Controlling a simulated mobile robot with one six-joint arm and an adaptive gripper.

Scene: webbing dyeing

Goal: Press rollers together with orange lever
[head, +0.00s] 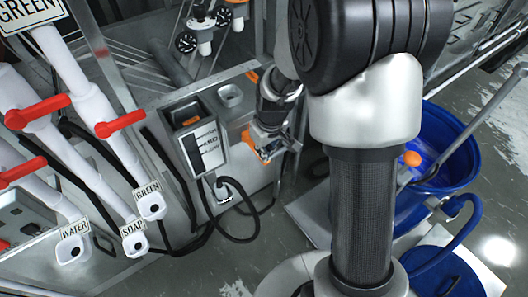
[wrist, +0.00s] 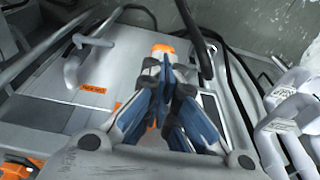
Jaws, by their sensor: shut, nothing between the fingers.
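My gripper (head: 268,140) is at the side of the grey machine panel, just right of the control box. In the wrist view my gripper (wrist: 163,72) has its blue-padded fingers drawn together, with nothing seen held between them. An orange lever (head: 262,155) shows right at the fingers in the head view. Its orange end (wrist: 163,48) shows just beyond the fingertips in the wrist view, and the fingers hide part of it. I cannot tell whether they touch it. The rollers cannot be made out for sure.
A control box (head: 203,147) with a black cable stands left of my gripper. Red-handled pipes with labelled spouts (head: 150,205) are at the left. A blue tub (head: 460,150) with a hose stands at the right. Orange-marked panel (wrist: 93,88) lies left of the fingers.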

